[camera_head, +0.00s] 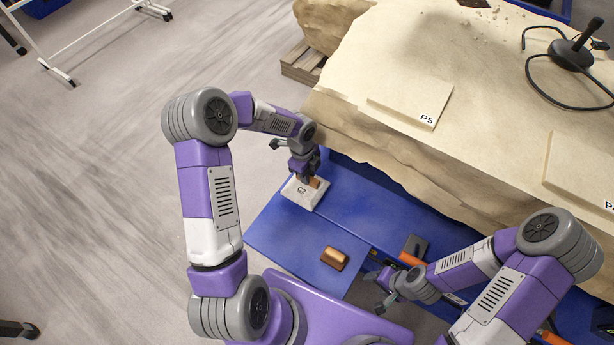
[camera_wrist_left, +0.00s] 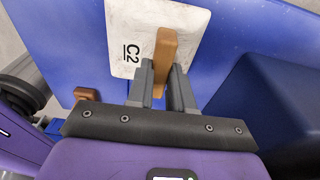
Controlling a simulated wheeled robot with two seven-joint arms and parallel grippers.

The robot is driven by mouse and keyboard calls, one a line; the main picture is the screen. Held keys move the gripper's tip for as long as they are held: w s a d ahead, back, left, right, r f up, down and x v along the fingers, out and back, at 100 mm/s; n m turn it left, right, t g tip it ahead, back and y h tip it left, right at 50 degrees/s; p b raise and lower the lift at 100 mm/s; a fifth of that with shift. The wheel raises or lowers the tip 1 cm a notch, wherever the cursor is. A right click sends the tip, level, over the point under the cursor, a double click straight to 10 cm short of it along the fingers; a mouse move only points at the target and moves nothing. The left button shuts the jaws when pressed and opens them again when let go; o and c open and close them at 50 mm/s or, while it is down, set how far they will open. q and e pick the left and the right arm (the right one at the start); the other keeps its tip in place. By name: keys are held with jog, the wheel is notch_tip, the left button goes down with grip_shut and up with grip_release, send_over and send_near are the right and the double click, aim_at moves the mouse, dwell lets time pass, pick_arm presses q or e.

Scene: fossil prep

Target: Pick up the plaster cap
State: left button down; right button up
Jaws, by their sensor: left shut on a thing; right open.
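The plaster cap (camera_head: 299,198) is a white slab marked C2 with an orange-brown handle on top, at the upper end of the blue surface. It also shows in the left wrist view (camera_wrist_left: 125,40), with its handle (camera_wrist_left: 164,48) between the fingers. My left gripper (camera_head: 308,178) is shut on this handle from above. I cannot tell whether the slab touches the blue surface. My right gripper (camera_head: 380,293) is open and empty, low and right of the blue surface.
A brown block (camera_head: 334,259) lies on the blue surface (camera_head: 290,238), right of and below the cap. A tool with an orange handle (camera_head: 411,259) lies nearby. The large pale rock (camera_head: 395,65) rises close behind, carrying a slab marked P5 (camera_head: 410,98).

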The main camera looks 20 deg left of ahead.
pick_arm(q)
jog(key=s+a+p, duration=0.1)
jog(key=s+a, duration=0.1)
jog(key=s, duration=1.6)
jog(key=shift+a, duration=0.25)
jog(key=c, duration=1.7)
grip_release()
grip_shut()
jog(key=shift+w, duration=0.15)
